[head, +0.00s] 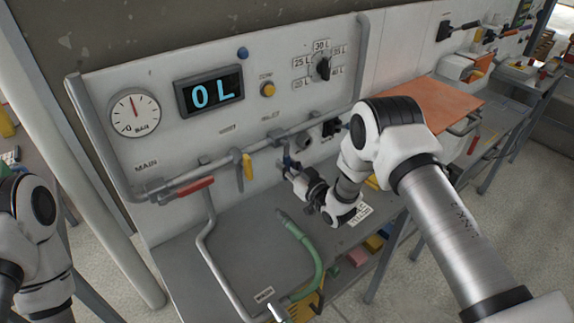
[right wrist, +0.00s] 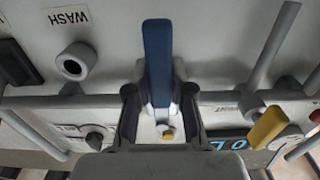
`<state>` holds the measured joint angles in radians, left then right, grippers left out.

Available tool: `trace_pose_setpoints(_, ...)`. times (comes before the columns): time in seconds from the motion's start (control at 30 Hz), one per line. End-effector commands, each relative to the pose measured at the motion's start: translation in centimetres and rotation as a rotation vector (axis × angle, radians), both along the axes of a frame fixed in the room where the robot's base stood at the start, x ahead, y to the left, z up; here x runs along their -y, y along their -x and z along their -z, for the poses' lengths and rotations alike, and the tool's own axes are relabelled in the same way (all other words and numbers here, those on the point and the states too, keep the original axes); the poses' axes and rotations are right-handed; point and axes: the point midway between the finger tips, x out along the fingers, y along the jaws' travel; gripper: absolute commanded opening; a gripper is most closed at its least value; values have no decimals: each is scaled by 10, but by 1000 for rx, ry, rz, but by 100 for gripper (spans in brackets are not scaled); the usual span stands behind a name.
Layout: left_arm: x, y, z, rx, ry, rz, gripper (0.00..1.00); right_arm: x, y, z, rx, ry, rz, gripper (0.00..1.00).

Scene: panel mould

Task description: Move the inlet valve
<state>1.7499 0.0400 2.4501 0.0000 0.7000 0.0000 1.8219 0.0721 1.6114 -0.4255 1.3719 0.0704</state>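The inlet valve appears to be the blue lever (right wrist: 157,60) on the panel pipe, seen in the right wrist view. It points up in that picture, away from the pipe. In the head view the blue lever (head: 288,161) is small and partly hidden by my right gripper (head: 287,172). In the right wrist view my right gripper (right wrist: 160,100) is open, with one finger on each side of the lever and small gaps visible. My left gripper is out of view; only part of my left arm shows at the lower left.
A red lever (head: 195,189) and a yellow lever (head: 248,167) sit on the same pipe to the left. The display (head: 210,92) reads 0 L. A green hose (head: 306,250) lies on the bench below. A nozzle (right wrist: 75,62) is near the WASH label.

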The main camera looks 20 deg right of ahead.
Motion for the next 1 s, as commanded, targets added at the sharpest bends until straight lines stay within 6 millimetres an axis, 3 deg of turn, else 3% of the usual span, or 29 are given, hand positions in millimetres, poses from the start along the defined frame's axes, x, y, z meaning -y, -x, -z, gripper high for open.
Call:
trace_pose_setpoints(0.47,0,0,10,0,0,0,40,5,-2,2,26,70,-1,0)
trace_pose_setpoints(1.0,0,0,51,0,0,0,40,34,-13,-6,175,479,2,0)
